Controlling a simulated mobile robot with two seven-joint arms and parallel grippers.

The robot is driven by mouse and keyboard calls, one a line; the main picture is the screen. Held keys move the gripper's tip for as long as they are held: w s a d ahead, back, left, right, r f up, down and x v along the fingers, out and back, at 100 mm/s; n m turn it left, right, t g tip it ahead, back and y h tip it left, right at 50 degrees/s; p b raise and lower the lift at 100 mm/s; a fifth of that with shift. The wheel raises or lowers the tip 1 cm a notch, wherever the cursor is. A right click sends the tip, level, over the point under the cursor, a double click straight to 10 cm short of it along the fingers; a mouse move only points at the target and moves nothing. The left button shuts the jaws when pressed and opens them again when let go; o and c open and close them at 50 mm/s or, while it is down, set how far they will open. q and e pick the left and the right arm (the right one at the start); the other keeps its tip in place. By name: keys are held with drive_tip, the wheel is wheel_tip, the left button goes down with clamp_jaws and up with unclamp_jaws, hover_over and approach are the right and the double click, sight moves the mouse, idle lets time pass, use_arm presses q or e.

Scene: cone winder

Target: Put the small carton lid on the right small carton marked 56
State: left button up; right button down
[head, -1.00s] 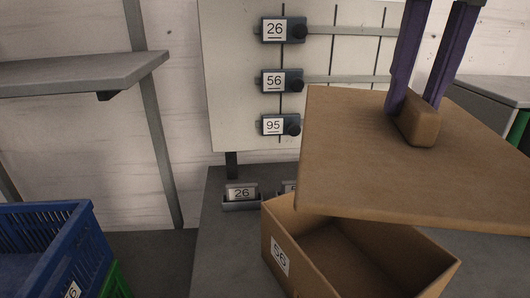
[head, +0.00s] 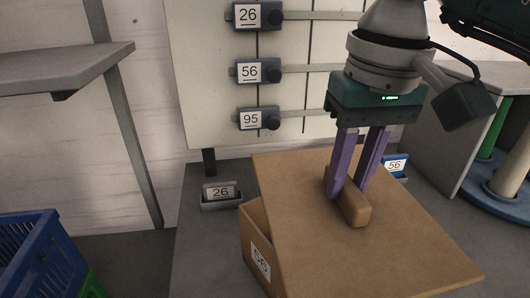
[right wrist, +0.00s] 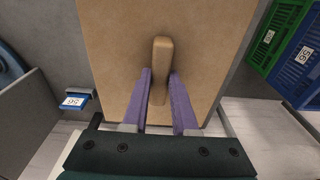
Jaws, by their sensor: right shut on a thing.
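The small carton lid (head: 310,200) is a flat brown board with a raised block handle (head: 352,208). My right gripper (head: 345,192) is shut on the handle and holds the lid over the carton. The lid also fills the middle of the right wrist view (right wrist: 115,45), with the handle (right wrist: 160,60) between the purple fingers. The small carton marked 56 (head: 257,240) stands on the grey table, mostly hidden under the lid; only its left wall with the label shows. The lid looks turned relative to the carton and overhangs it on the right. I cannot tell whether they touch. My left gripper is not in view.
Behind stands a panel with labels 26, 56 and 95 (head: 248,72). A small grey holder marked 26 (head: 221,195) and a blue one marked 56 (head: 396,166) sit on the table (head: 200,255). A blue crate (head: 40,262) is at the left, a grey shelf (head: 70,68) above it.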

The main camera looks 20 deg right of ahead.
sight(344, 202)
wheel_tip(344, 202, down, 4)
idle(0.4)
drive_tip(key=shift+f, duration=0.2)
drive_tip(key=c, duration=0.7)
unclamp_jaws()
drive_tip(key=shift+r, duration=0.1)
